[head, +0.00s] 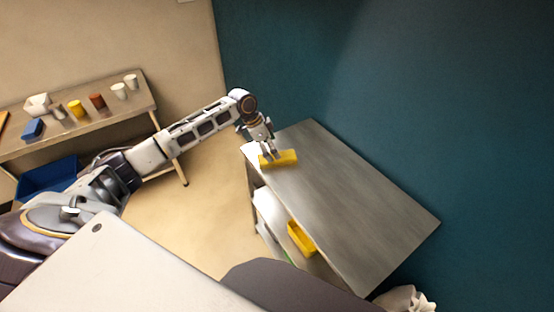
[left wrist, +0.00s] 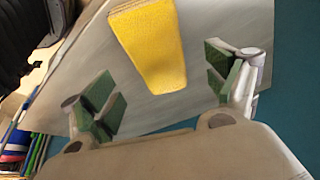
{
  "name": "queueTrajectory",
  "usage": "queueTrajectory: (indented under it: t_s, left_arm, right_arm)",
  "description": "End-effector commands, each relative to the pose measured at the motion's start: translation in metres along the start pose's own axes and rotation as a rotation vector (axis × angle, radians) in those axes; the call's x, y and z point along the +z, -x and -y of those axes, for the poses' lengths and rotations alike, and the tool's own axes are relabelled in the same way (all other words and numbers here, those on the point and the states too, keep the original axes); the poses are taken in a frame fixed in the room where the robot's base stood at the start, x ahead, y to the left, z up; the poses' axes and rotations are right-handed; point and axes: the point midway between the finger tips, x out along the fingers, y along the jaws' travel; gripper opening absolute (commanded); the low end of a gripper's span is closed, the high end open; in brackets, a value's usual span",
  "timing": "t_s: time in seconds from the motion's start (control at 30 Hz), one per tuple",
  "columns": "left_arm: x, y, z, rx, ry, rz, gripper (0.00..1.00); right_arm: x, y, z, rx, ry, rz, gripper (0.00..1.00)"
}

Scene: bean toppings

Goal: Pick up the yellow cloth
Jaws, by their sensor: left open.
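The yellow cloth (head: 287,158) lies near the far left corner of the grey metal table (head: 350,205) in the head view. It looks like a folded yellow block in the left wrist view (left wrist: 150,48). My left gripper (head: 271,155) is right over the cloth at the table corner. In the left wrist view its green-padded fingers (left wrist: 163,94) are spread wide, with the cloth ahead of and between them. The fingers do not hold it. My right gripper is not in view.
A lower shelf of the table holds a yellow bin (head: 301,239). A side table (head: 140,104) at the left carries several cups and a blue item (head: 33,128). A blue crate (head: 48,177) is below it. A teal wall (head: 400,90) stands behind the metal table, whose remaining top is clear.

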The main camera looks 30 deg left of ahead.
Motion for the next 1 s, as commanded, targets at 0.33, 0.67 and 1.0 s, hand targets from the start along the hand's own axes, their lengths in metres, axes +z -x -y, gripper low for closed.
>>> queueTrajectory:
  t_s: [0.33,0.67,1.0]
  left_arm:
    - [0.0,-0.024,-0.001,0.002,0.001,0.0,0.88]
    - [0.001,-0.051,0.0,0.0,0.0,0.0,0.88]
    - [0.001,-0.052,0.0,-0.001,0.0,0.0,0.88]
  right_arm:
    - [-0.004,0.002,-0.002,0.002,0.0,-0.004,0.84]
    - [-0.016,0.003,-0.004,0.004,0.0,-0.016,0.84]
    - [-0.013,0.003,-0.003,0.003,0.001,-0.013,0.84]
